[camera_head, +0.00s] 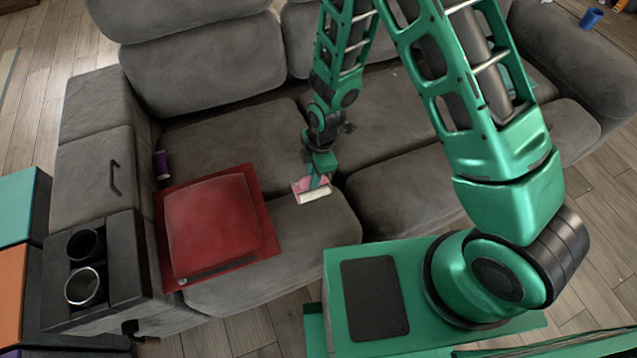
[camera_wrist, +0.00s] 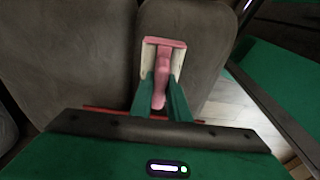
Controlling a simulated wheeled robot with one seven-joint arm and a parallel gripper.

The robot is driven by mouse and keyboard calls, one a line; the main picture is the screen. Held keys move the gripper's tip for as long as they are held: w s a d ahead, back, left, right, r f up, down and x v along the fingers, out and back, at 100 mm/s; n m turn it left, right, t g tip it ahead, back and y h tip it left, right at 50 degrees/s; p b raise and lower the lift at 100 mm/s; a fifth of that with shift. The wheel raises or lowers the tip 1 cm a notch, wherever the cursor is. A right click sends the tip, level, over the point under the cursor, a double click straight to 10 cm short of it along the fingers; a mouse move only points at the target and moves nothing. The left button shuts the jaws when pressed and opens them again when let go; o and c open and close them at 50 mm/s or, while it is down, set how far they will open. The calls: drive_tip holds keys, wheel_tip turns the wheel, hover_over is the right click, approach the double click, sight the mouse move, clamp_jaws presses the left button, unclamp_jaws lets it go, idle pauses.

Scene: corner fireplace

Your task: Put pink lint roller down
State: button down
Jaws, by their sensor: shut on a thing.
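The pink lint roller (camera_head: 314,192), with a white roll, is at my gripper (camera_head: 318,180) over the middle of the grey sofa (camera_head: 235,140) in the head view. In the wrist view the lint roller (camera_wrist: 164,45) lies between the two green fingers of my gripper (camera_wrist: 161,95), which are shut on its pink handle. The roller end points away from the wrist. Grey cushion shows behind it. I cannot tell whether the roller touches the seat cushion.
A purple can (camera_head: 161,164) stands by the left armrest, which has two cup holders (camera_head: 84,264). The right seat cushion (camera_head: 405,190) has bare room. A blue cup (camera_head: 591,18) is at the far right.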

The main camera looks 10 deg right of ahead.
drive_tip(key=shift+w+d+f, duration=0.2)
drive_tip(key=shift+d+f, duration=0.1)
drive_tip(key=shift+d, duration=0.15)
drive_tip(key=shift+w+d+f, duration=0.15)
drive_tip(key=shift+d+f, duration=0.15)
drive_tip(key=shift+d, duration=0.15)
drive_tip(key=shift+f, duration=1.95)
drive_tip(key=c, duration=1.7)
unclamp_jaws()
drive_tip(key=shift+f, duration=0.1)
drive_tip(key=r, duration=0.4)
drive_tip(key=d+r, duration=0.1)
drive_tip(key=r, duration=0.7)
drive_tip(key=shift+w+d, duration=0.3)
drive_tip(key=shift+d, duration=0.05)
